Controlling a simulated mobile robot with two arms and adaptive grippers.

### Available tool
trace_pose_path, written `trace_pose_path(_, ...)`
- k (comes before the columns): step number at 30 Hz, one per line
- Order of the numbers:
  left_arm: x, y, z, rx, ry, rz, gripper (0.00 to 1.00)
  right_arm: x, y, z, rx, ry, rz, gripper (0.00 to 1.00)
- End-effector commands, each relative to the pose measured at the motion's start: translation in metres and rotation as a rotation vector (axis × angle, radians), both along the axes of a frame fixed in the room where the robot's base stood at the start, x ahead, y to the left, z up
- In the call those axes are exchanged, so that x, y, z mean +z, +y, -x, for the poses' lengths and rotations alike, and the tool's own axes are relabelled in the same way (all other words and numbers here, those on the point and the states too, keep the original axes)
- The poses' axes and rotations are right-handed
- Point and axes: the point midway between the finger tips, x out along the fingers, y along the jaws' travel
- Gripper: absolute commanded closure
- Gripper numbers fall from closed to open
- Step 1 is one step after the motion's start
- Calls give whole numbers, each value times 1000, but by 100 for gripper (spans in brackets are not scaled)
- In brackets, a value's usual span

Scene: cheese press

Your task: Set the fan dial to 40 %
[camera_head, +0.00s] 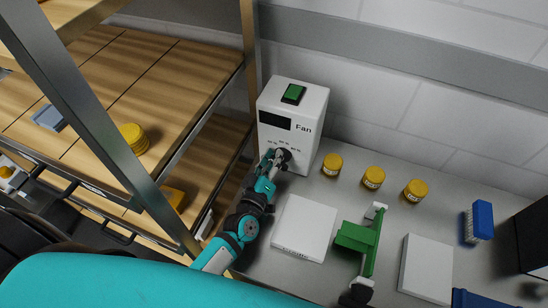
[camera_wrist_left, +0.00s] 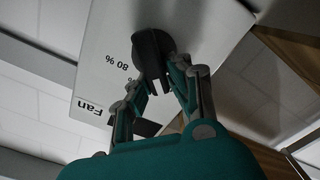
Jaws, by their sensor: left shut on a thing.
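The white fan box (camera_head: 309,104) stands on the counter against the wall, with a green switch (camera_head: 293,94) on top, a dark display (camera_head: 274,120) and the word "Fan". My left gripper (camera_head: 274,159) is at the lower front of the box, shut on the dark fan dial (camera_head: 284,154). In the left wrist view the box (camera_wrist_left: 98,40) appears upside down with an "80 %" mark beside the dark round dial (camera_wrist_left: 152,45), and the left gripper's fingers (camera_wrist_left: 163,75) are around it. The dial's pointer direction cannot be read.
A wooden shelf rack (camera_head: 150,75) with a metal post stands close on the left. Yellow jars (camera_head: 373,177), a white scale-like slab (camera_head: 303,228), a green press-like object (camera_head: 362,238), another white slab (camera_head: 426,268) and a blue brush (camera_head: 482,220) are on the counter (camera_head: 335,205).

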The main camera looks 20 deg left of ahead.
Motion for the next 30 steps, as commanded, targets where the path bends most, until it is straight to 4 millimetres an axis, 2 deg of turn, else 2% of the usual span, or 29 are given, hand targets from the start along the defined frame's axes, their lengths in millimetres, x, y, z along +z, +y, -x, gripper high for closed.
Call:
trace_pose_path(2, 1, -1, 0, -1, -3, 5, 100, 0, 1, 0, -1, 0, -1, 100)
trace_pose_path(3, 2, -1, 0, -1, -3, 5, 82, 0, 1, 0, -1, 0, -1, 100)
trace_pose_path(8, 1, -1, 0, -1, -2, 3, 61, 0, 2, 0, -1, 0, -2, 100)
trace_pose_path(16, 0, 0, 1, 0, 0, 1, 60, 0, 0, 0, -1, 0, 0, 100)
trace_pose_path(20, -1, 0, 10, -1, 2, 0, 60, 0, 0, 0, 0, 0, 0, 100)
trace_pose_path(23, -1, 1, 26, -1, 4, 0, 60, 0, 0, 0, 0, 0, 0, 100)
trace_pose_path(30, -1, 2, 78, -2, 4, 1, 60, 0, 0, 0, 0, 0, -1, 100)
